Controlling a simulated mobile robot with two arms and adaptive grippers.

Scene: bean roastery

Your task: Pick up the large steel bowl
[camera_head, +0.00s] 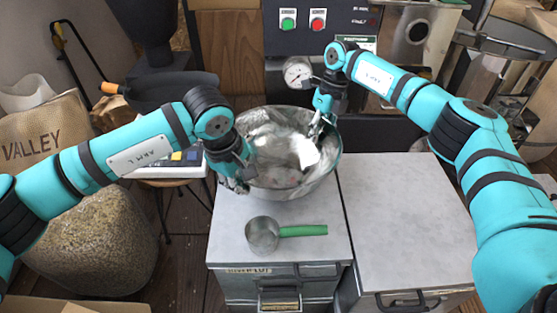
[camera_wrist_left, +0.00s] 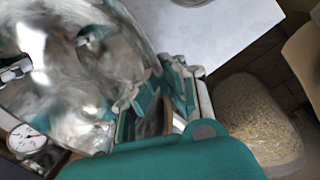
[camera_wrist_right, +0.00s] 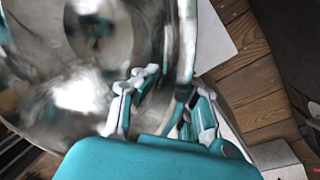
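The large steel bowl (camera_head: 290,178) stands upright on the grey cabinet top, with a shiny, reflective inside. Its wall also fills the left part of the left wrist view (camera_wrist_left: 60,85) and the right wrist view (camera_wrist_right: 50,60). My left gripper (camera_head: 240,178) is at the bowl's left rim. In the left wrist view its fingers (camera_wrist_left: 160,98) are apart, with the rim between them. My right gripper (camera_head: 322,122) is at the right back rim. In the right wrist view its fingers (camera_wrist_right: 172,95) are apart on either side of the rim. Reflections blur any finger contact.
A steel scoop with a green handle (camera_head: 300,230) lies in front of the bowl. The right cabinet top (camera_head: 400,215) is clear. A machine panel with green and red buttons (camera_head: 318,18) and a gauge (camera_head: 298,72) stand behind the bowl. A sack (camera_head: 45,130) is at left.

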